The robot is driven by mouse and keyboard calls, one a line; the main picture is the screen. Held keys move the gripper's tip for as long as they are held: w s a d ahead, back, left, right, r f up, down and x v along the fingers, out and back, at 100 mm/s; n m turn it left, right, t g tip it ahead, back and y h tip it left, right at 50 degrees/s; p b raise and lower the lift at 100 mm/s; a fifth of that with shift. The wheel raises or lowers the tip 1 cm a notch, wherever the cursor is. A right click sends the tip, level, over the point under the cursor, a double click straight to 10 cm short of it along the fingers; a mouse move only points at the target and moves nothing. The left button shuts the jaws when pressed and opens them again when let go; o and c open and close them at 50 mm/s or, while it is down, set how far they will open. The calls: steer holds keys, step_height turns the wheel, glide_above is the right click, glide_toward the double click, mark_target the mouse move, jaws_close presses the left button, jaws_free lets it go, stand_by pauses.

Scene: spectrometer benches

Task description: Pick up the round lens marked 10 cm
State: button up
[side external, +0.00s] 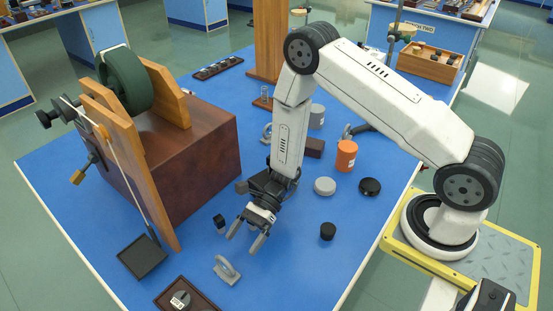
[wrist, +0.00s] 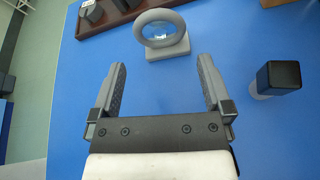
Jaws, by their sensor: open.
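A round lens in a grey ring on a small grey block (side external: 226,270) stands upright on the blue bench top near the front in the side view. It also shows at the top middle of the wrist view (wrist: 162,30). No marking on it is readable. My gripper (side external: 244,243) is open and empty, its fingers spread and pointing towards the lens. In the wrist view the lens is beyond the fingertips (wrist: 160,66), between their lines and apart from them. Another grey ring-shaped piece (side external: 267,132) stands farther back; its marking is not readable either.
A dark tray (side external: 166,298) lies just beyond the lens. A small black-topped block (side external: 219,222) stands beside my gripper, also at right in the wrist view (wrist: 278,78). A large brown box (side external: 190,165) with a wheel is at left. An orange jar (side external: 346,155) and discs stand right.

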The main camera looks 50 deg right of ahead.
mark_target(225, 267)
steer(key=shift+a+f, duration=0.15)
steer(key=shift+a, duration=0.15)
steer(key=shift+a, duration=0.1)
steer(key=shift+x, duration=2.5)
steer(key=shift+s+f, duration=0.1)
steer(key=shift+f, duration=0.05)
steer(key=c, duration=1.1)
steer(key=shift+o, duration=0.2)
